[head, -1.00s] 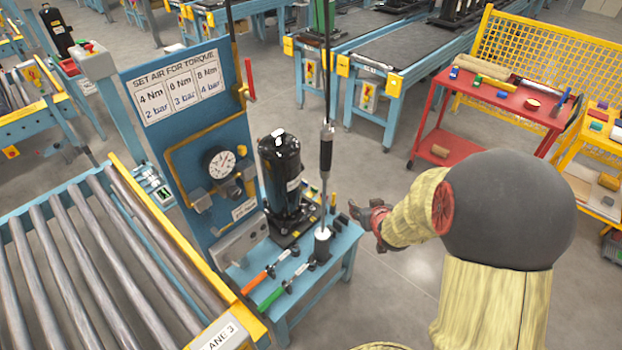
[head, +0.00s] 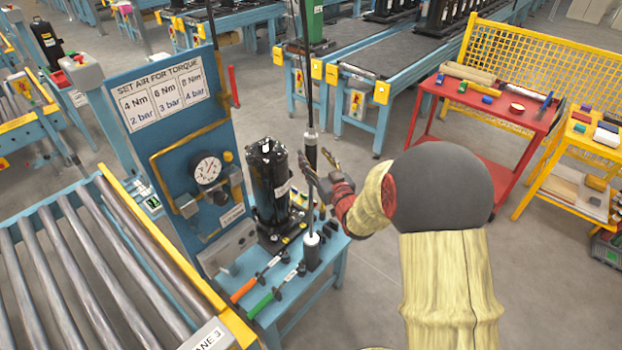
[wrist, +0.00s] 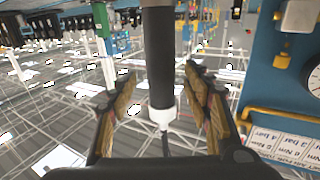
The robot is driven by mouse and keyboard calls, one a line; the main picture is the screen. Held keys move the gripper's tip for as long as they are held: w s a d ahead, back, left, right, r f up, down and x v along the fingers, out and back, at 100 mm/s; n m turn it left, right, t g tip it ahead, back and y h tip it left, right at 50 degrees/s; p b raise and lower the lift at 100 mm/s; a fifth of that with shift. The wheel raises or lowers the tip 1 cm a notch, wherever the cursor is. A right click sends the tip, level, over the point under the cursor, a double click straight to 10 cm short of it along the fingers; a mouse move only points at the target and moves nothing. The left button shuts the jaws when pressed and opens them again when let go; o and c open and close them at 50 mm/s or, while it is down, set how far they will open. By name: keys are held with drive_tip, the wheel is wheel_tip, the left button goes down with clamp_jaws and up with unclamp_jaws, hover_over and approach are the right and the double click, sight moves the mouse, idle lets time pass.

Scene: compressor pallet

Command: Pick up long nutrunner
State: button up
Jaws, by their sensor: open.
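The long nutrunner (head: 311,143) hangs upright on a line above the small blue bench. It has a dark grip section and a thin shaft that runs down to a dark holder (head: 312,252) with a white top. My gripper (head: 316,163) is open at the nutrunner's height, coming from the right. In the wrist view the nutrunner's dark body (wrist: 161,65) and white collar stand between the two open fingers of my gripper (wrist: 160,85), with gaps visible on both sides. I cannot tell whether any finger touches it.
A black compressor (head: 268,185) stands just left of the nutrunner. Orange-handled (head: 245,289) and green-handled (head: 262,303) tools lie at the bench front. The torque panel (head: 165,150) rises behind left. A roller conveyor (head: 85,270) is at left. Floor right of the bench is clear.

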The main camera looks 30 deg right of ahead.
drive_tip(key=shift+w+d, duration=0.1)
drive_tip(key=shift+w, duration=1.3)
drive_tip(key=c, duration=0.3)
clamp_jaws()
drive_tip(key=shift+r, duration=0.2)
